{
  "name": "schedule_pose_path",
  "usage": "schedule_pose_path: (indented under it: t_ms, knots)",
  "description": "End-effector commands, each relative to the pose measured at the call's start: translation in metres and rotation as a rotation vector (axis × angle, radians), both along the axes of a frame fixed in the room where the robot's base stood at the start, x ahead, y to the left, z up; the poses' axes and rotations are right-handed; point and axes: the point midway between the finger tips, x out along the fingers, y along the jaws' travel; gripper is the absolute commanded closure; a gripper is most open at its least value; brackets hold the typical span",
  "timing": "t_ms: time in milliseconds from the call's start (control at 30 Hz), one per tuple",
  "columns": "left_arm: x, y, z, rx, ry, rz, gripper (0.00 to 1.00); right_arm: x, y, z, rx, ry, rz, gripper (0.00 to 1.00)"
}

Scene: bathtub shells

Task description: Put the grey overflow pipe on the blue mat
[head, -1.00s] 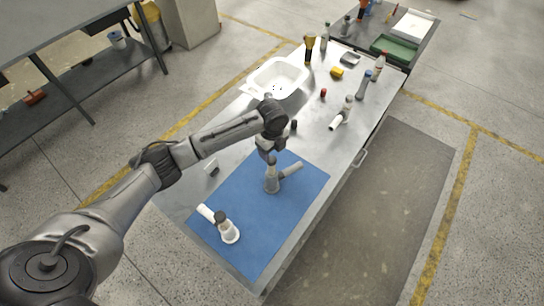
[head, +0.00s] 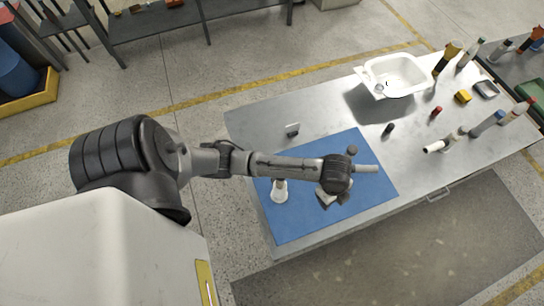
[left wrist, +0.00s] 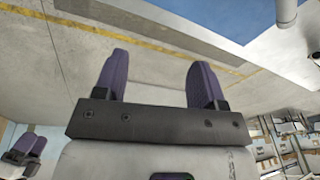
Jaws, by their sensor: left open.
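The grey overflow pipe (head: 366,168) is on the blue mat (head: 300,222), near its right edge. Its side branch points right, and its lower body is hidden behind my left wrist in the head view. A grey rounded piece (left wrist: 287,12), which looks like part of this pipe, shows at the top right of the left wrist view. My left gripper (head: 325,201) is over the mat, just left of and in front of the pipe. In the left wrist view its purple fingers (left wrist: 158,82) are apart with nothing between them.
A white pipe (head: 280,191) stands on the mat's left part, close under my left forearm. A white tub shell (head: 395,76) is at the back of the table. Another pale pipe (head: 441,145), bottles and a yellow block (head: 463,97) lie right.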

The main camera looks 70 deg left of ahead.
Motion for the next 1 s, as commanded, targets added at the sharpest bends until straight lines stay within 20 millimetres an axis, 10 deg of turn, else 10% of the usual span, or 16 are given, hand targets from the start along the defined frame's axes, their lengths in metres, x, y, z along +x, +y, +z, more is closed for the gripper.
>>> schedule_pose_path:
  t_ms: [200, 433, 1000]
  knots:
    - [-0.094, -0.022, -0.006, -0.117, -0.030, 0.451, 0.36, 0.000, 0.001, 0.000, 0.004, 0.001, -0.003, 0.37]
    - [-0.159, -0.006, 0.009, -0.150, -0.058, 0.857, 0.36, -0.001, 0.001, 0.000, 0.005, 0.002, -0.003, 0.37]
    - [-0.191, 0.010, 0.021, -0.145, -0.082, 1.071, 0.36, -0.001, -0.001, 0.000, -0.003, 0.002, 0.001, 0.37]
